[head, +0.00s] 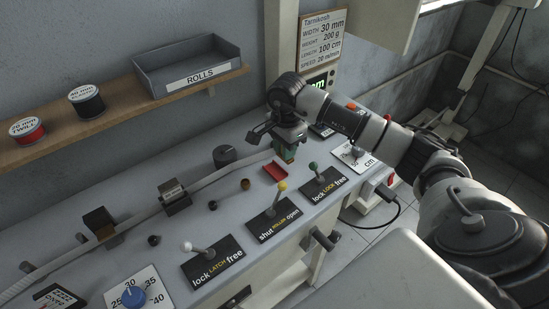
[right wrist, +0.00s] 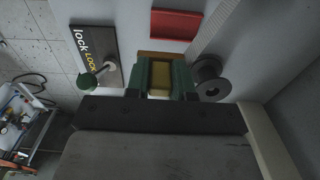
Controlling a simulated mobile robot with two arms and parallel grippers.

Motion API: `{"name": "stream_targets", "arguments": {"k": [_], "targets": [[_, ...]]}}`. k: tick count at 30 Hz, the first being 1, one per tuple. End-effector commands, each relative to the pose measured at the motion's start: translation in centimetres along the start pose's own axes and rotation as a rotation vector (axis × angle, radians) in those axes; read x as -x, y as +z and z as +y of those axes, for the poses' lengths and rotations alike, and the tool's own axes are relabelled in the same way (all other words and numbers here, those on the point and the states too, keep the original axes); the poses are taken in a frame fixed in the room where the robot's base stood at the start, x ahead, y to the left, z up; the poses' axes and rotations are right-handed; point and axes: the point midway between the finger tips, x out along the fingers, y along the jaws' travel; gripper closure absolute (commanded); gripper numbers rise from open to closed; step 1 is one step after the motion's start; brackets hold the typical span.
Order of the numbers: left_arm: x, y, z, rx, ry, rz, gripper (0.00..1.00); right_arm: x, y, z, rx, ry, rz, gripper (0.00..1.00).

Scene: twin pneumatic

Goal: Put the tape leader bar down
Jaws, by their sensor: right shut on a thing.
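My right gripper (head: 286,153) is over the far right part of the grey bench, just behind the red tray (head: 275,172). In the right wrist view its green fingertips (right wrist: 161,80) are shut on a yellowish-brown block, which I take as the tape leader bar (right wrist: 160,75). In the head view the bar is mostly hidden by the fingers. A pale tape (head: 205,181) runs along the bench toward the gripper. Whether the bar touches the bench I cannot tell. My left gripper is not in view.
Levers marked latch (head: 209,254), roller (head: 277,215) and lock (head: 322,184) line the bench front. A dark spool (right wrist: 209,80) is close beside the fingers in the wrist view. A dark knob (head: 224,155) stands left of the gripper. A shelf (head: 110,112) holds spools and a rolls tray.

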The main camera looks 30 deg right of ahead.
Motion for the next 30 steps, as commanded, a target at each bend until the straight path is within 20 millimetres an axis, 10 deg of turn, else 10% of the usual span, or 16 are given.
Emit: {"name": "stream_targets", "arguments": {"k": [28,30], "targets": [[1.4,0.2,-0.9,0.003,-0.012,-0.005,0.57,-6.1,1.6,-2.0,0.002,0.0,0.002,1.0],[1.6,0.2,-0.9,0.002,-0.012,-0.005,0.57,-5.9,1.6,-2.0,0.002,0.0,0.001,0.68]]}}
